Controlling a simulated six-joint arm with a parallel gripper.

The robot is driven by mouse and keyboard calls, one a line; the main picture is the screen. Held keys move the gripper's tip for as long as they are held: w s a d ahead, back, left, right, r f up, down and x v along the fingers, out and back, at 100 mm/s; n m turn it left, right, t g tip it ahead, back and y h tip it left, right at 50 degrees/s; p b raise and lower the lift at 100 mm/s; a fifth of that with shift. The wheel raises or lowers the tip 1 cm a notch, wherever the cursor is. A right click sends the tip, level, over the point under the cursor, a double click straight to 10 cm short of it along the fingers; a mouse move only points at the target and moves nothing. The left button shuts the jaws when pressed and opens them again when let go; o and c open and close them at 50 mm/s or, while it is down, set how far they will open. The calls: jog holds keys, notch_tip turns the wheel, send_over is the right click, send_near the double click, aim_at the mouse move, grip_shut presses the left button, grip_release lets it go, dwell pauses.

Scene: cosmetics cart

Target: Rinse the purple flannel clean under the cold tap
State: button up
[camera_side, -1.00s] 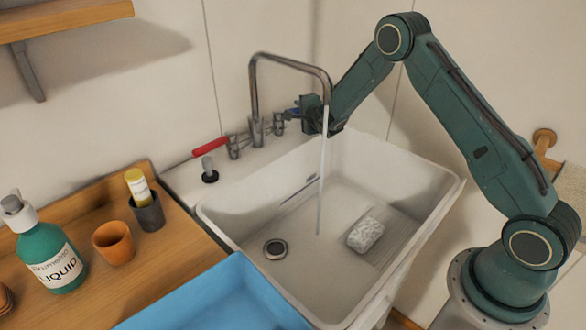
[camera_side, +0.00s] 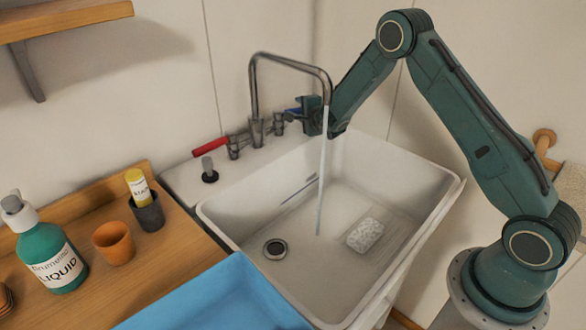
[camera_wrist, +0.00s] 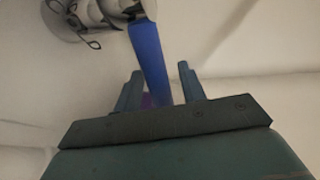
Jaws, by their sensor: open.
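My gripper (camera_side: 303,112) is behind the spout at the right-hand tap. In the wrist view its two open fingers (camera_wrist: 160,88) stand either side of a blue lever (camera_wrist: 150,58), the cold tap's handle by its colour. I cannot tell whether a finger touches it. The curved metal spout (camera_side: 289,60) pours a thin water stream (camera_side: 321,180) into the white basin (camera_side: 425,185). I cannot make out a purple flannel in the side view. A small purple patch (camera_wrist: 146,101) shows beyond the gripper in the wrist view; I cannot tell what it is.
A pale speckled block (camera_side: 365,235) lies in the basin, right of the drain (camera_side: 275,249). A red lever (camera_side: 210,145) is at the left tap. A blue tray (camera_side: 215,300), green bottle (camera_side: 53,258), orange cup (camera_side: 114,243) and dark cup (camera_side: 148,213) stand left.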

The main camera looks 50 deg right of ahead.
jog(key=v, duration=1.2)
jog(key=shift+s, duration=0.35)
jog(key=shift+a, duration=0.15)
jog(key=shift+f, duration=0.1)
grip_shut()
jog(key=s+d+f+n+g, duration=0.2)
jog(key=d+g, duration=0.1)
jog(key=g, duration=0.4)
jog(key=w+d+r+n+t+y, duration=0.1)
jog(key=w+r+n+y, duration=0.1)
jog(key=w+r+n, duration=0.7)
jog(key=r+n, duration=0.1)
jog(key=n, duration=0.6)
jog(key=shift+r+t, duration=0.4)
